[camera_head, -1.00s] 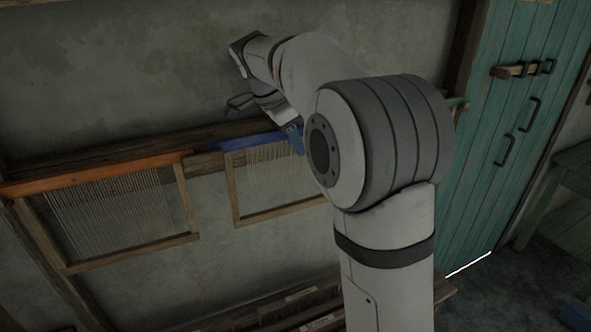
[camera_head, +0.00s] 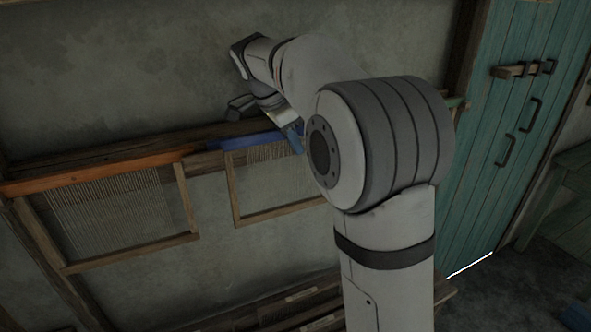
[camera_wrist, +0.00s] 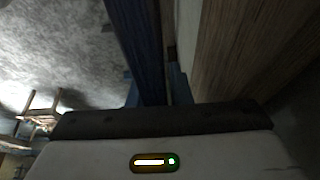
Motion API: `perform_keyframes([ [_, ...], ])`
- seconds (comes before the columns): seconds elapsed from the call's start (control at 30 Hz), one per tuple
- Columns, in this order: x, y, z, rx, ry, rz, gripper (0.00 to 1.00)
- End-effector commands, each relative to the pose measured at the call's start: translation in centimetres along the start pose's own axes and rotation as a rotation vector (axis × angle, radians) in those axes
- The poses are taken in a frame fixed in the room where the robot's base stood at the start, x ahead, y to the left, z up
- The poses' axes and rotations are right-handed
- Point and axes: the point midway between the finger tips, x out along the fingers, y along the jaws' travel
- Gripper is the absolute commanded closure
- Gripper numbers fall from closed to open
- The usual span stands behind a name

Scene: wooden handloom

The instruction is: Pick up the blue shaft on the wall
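The blue shaft (camera_head: 247,141) hangs on the wall, its blue top bar lying along a wooden rail, with a wooden frame of pale cords below. My arm covers its right end. In the wrist view the blue bar (camera_wrist: 137,45) runs up from my gripper's dark front edge. My gripper (camera_head: 241,106) is at the wall just above the bar in the body camera view.
An orange shaft (camera_head: 95,174) with a similar frame hangs to the left. The wooden wall rail (camera_head: 130,150) runs behind both, and brown wood (camera_wrist: 240,50) stands close beside the blue bar in the wrist view. A teal door (camera_head: 490,130) is at the right. A wooden bench (camera_head: 300,308) is below.

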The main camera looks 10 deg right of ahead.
Motion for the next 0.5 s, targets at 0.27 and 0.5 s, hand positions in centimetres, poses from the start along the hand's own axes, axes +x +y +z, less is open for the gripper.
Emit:
perform_keyframes([
  [0.27, 0.01, 0.0, -0.03, 0.001, 0.0, 0.0, 1.0],
  [0.5, 0.02, 0.01, -0.05, 0.001, 0.0, 0.0, 1.0],
])
